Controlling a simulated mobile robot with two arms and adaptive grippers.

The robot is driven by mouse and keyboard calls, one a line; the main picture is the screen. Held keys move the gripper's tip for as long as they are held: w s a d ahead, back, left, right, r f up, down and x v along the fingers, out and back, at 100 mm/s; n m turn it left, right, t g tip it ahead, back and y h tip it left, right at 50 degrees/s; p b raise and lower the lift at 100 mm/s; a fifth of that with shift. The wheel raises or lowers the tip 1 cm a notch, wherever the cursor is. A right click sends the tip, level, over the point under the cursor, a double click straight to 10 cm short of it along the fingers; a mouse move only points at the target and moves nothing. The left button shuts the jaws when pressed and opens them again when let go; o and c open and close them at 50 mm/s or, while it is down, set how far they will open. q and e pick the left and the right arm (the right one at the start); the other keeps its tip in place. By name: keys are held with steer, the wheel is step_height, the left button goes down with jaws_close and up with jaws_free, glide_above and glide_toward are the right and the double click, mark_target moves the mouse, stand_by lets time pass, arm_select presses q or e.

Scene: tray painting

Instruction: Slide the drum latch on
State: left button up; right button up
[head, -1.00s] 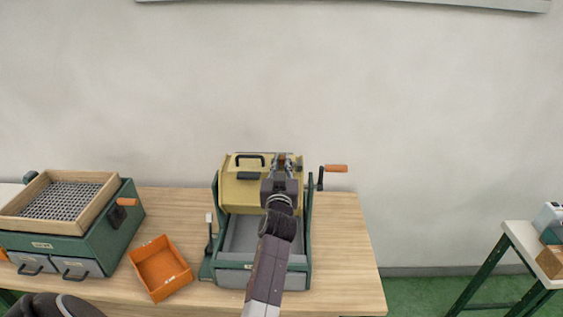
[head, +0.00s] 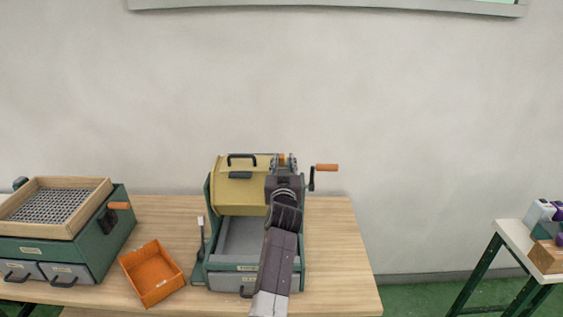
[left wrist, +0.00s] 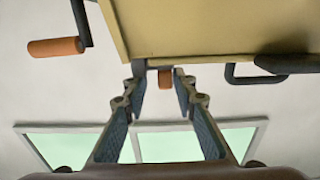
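The yellow drum (head: 238,191) sits in a green machine frame on the table, with a black handle (head: 242,156) on top. In the left wrist view the drum (left wrist: 200,28) fills the top. A small orange-brown latch knob (left wrist: 165,79) sticks out at its edge. My left gripper (head: 287,161) is at the drum's upper right; it also shows in the left wrist view (left wrist: 157,80). Its two fingers stand apart, with the knob between or just beyond the tips. I see no clear contact. My left arm hides the drum's right part. My right gripper is out of view.
An orange-handled crank (head: 325,168) sticks out right of the drum, close to my left gripper. An orange bin (head: 152,273) and a green sieve box (head: 100,240) stand to the left. The table is clear at the right (head: 335,240).

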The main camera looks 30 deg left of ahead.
arm_select(q)
steer(key=shift+w, duration=0.15)
steer(key=shift+a+r, duration=0.1)
steer(key=shift+r, duration=0.1)
step_height(320, 180, up, 10)
steer(key=shift+f, duration=0.25)
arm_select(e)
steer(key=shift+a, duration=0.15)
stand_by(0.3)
